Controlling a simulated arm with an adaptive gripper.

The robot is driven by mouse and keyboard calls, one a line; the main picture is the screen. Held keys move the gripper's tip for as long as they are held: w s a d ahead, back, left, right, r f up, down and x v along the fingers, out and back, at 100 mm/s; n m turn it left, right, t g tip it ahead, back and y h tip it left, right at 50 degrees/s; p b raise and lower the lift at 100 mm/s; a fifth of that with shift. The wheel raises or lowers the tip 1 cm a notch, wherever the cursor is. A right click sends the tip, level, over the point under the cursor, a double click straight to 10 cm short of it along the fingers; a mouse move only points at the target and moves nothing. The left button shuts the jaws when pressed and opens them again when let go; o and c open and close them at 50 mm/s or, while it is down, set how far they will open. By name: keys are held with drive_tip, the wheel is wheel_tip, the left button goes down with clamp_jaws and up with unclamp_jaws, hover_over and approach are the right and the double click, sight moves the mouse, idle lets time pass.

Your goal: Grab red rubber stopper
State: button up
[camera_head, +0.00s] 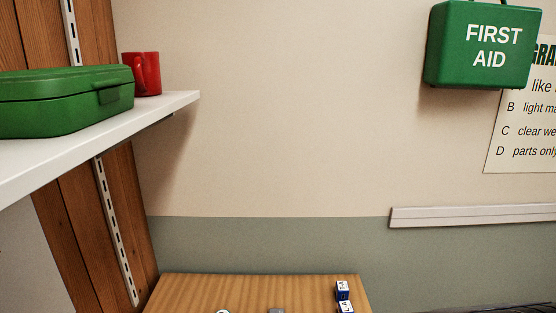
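No red rubber stopper can be made out in the head camera view. The only red thing is a mug (147,74) standing on the white shelf at the upper left, behind a green case. My gripper is not in view. A wooden table (250,287) shows only its far part at the bottom edge; the rest is cut off by the frame.
A green case (66,101) rests on the white shelf (170,105). Two small blue-and-white boxes (343,290) sit at the table's right side. A green first aid box (480,45) and a grading poster (520,140) are on the wall.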

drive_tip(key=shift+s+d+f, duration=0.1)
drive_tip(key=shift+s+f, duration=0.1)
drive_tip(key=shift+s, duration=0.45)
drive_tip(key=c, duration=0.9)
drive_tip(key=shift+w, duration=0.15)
